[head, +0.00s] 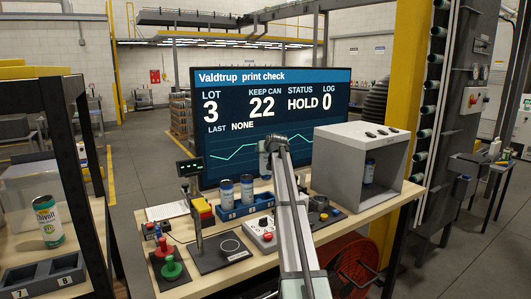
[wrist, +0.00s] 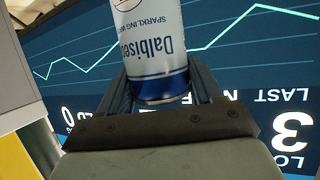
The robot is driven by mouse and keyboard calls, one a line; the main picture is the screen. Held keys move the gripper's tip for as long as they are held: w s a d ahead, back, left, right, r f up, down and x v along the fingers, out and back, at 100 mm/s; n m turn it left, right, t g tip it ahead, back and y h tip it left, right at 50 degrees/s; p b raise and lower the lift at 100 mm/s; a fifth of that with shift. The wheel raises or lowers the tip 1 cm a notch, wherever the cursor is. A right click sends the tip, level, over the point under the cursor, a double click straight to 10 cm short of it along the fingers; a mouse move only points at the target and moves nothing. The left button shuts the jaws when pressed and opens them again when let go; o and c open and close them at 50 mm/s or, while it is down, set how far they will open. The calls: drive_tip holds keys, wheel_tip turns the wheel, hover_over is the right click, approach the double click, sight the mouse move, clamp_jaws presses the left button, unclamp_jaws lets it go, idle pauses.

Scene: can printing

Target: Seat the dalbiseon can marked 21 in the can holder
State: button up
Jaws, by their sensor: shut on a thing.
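My gripper (wrist: 160,92) is shut on a can (wrist: 150,45), with one dark finger on each side of it. The can is white and silver with a blue band, and its label reads "Dalbiseon, sparkling", upside down in the wrist view. No number shows on the part I see. In the head view my arm crosses the bench in front of the screen, and I cannot make out the held can. A blue can holder (head: 245,209) stands on the bench left of my arm, with two cans (head: 226,194) upright in it.
A large screen (head: 275,110) behind reads keep can 22, status hold. A grey open-fronted box (head: 360,135) at right has a can (head: 369,171) inside. Red and green buttons (head: 172,267), a control box (head: 263,235) and a dark pad (head: 222,252) crowd the bench front.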

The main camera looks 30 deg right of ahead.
drive_tip(key=shift+r, duration=2.2)
